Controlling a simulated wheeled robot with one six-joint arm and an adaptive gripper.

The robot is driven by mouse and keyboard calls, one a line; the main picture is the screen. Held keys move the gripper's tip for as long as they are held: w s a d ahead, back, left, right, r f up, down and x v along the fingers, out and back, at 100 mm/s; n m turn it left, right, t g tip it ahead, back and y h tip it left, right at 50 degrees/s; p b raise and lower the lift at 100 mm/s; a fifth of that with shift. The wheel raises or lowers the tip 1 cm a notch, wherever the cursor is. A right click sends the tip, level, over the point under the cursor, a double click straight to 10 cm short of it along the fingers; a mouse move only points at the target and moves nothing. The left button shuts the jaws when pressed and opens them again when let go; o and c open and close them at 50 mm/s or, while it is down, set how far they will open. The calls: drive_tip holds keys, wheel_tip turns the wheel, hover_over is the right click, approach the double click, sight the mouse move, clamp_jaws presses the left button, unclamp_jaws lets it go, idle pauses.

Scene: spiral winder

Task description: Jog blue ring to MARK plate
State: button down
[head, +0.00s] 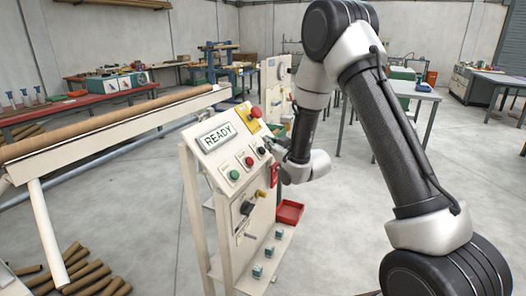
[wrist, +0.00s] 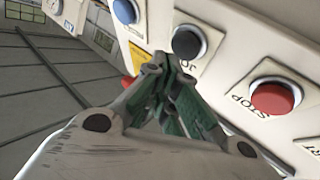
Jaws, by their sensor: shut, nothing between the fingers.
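The control panel (head: 237,158) stands upright in front of me, with a display reading READY (head: 216,137). My gripper (head: 268,145) is at the panel's right side, by the black button (head: 261,151). In the wrist view my gripper (wrist: 165,65) is shut and empty. Its tips are just below the black button (wrist: 188,43), whose label is partly covered and shows "JO". I cannot tell whether they touch the panel. The red STOP button (wrist: 272,97) is to the right and a blue button (wrist: 126,11) is at the upper left. I cannot make out a blue ring or a MARK plate.
A red mushroom button (head: 255,112) on a yellow plate tops the panel. A green button (head: 234,175) and a red one (head: 249,162) sit lower. A long brown tube (head: 110,120) lies on a rail at left. A red bin (head: 289,212) stands behind the panel's shelf.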

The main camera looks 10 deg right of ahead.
drive_tip(key=shift+a+f, duration=0.1)
drive_tip(key=shift+w+a+f, duration=0.1)
drive_tip(key=shift+w+f, duration=0.05)
drive_tip(key=shift+w, duration=0.05)
drive_tip(key=shift+w+a+f, duration=0.15)
drive_tip(key=shift+a+f, duration=0.15)
idle(0.8)
drive_tip(key=shift+s+d+r, duration=0.35)
drive_tip(key=shift+d+r, duration=0.15)
drive_tip(key=shift+r, duration=0.05)
idle(0.4)
drive_tip(key=shift+s+d+r, duration=0.6)
drive_tip(key=shift+d+r, duration=0.2)
drive_tip(key=shift+s+d+r, duration=0.55)
drive_tip(key=shift+d+r, duration=0.2)
drive_tip(key=shift+r, duration=0.05)
